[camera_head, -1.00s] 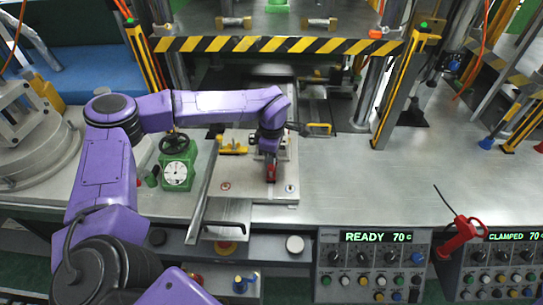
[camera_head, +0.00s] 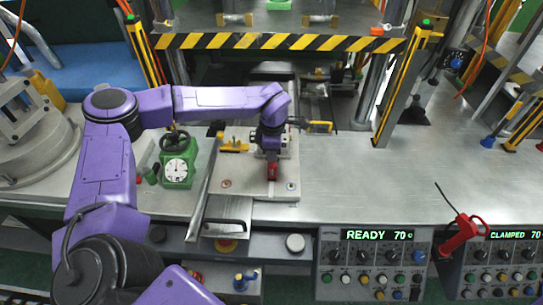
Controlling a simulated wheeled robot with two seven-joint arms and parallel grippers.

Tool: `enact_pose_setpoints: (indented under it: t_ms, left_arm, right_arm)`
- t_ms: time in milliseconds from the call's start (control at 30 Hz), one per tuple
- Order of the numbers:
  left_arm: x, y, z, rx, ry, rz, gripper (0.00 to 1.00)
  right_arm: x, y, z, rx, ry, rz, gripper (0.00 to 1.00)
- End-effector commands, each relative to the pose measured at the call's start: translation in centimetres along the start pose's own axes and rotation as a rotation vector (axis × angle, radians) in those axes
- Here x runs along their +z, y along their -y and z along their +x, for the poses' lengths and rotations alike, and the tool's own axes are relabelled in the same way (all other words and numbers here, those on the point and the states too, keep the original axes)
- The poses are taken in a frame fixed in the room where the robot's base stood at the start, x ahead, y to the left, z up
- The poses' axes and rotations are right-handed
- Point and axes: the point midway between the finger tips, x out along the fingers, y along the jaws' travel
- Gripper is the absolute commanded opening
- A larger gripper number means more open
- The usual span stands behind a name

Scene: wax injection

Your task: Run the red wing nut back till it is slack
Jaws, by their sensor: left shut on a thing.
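The red wing nut (camera_head: 272,173) sits on the metal fixture plate (camera_head: 258,190) at the middle of the bench. My purple left arm comes in from the left, and my left gripper (camera_head: 271,160) points down at the wing nut. It is shut on the wing nut and hides its upper part. The nut's thread and how tight it sits cannot be seen. My right gripper is not in view.
A yellow toggle clamp (camera_head: 233,146) stands left of the gripper, and another yellow handle (camera_head: 319,127) lies right of it. A green gauge valve (camera_head: 177,168) stands left of the plate. A striped bar (camera_head: 278,42) crosses behind. The bench at right (camera_head: 345,175) is clear.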

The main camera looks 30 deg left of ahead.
Motion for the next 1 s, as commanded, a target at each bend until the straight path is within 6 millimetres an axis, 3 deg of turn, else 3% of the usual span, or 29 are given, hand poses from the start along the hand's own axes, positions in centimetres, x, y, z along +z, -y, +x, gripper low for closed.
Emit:
enact_pose_setpoints:
  t_ms: [1000]
  left_arm:
    - [0.0, 0.0, 0.2, 0.002, 0.002, -0.960, 0.00]
  right_arm:
    - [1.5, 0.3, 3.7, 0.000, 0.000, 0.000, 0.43]
